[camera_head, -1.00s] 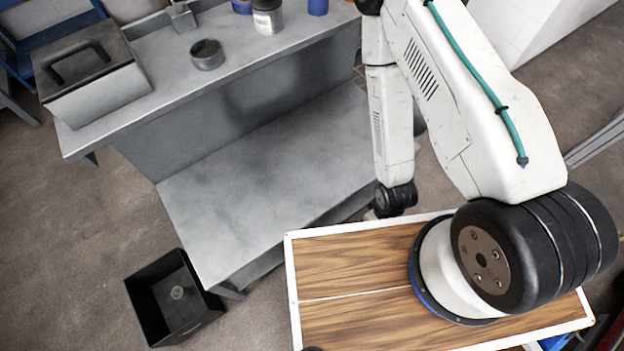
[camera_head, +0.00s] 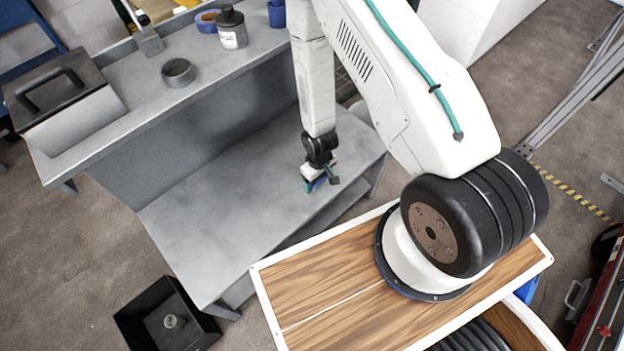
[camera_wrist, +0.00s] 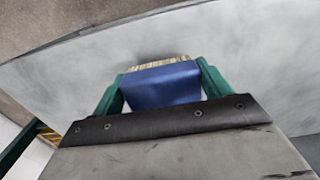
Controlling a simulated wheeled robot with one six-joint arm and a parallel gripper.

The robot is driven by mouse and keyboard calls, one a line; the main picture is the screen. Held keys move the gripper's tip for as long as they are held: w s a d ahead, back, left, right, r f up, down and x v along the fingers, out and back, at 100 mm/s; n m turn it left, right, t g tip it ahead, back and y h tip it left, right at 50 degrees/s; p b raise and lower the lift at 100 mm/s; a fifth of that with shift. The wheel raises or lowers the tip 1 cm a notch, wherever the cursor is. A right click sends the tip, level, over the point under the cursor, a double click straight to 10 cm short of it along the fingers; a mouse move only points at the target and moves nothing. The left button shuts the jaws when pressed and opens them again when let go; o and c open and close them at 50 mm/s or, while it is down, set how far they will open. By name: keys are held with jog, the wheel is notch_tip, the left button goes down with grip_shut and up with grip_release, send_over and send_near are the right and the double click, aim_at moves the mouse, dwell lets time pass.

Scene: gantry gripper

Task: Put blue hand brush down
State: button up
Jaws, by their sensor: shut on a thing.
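The blue hand brush (camera_wrist: 162,84) is between the two green fingers of my gripper (camera_wrist: 160,88) in the wrist view, with its pale bristles showing at the far side. My gripper is shut on it. In the head view my gripper (camera_head: 320,183) is small, over the right part of the lower grey bench surface (camera_head: 220,200). A bit of blue from the brush shows there. I cannot tell whether the brush touches the surface.
The lower surface is bare. The upper shelf (camera_head: 130,125) holds a lidded box (camera_head: 75,118), a grey ring-shaped cup (camera_head: 178,72) and a bottle (camera_head: 232,30). A black open bin (camera_head: 168,320) stands on the floor. My wood-topped base is in front.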

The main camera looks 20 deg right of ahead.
jog(key=shift+w+d+f, duration=0.1)
jog(key=shift+w+d, duration=0.05)
jog(key=shift+w, duration=0.95)
jog(key=shift+w+f, duration=0.15)
jog(key=shift+f, duration=1.6)
jog(key=shift+f, duration=0.1)
jog(key=o, duration=1.1)
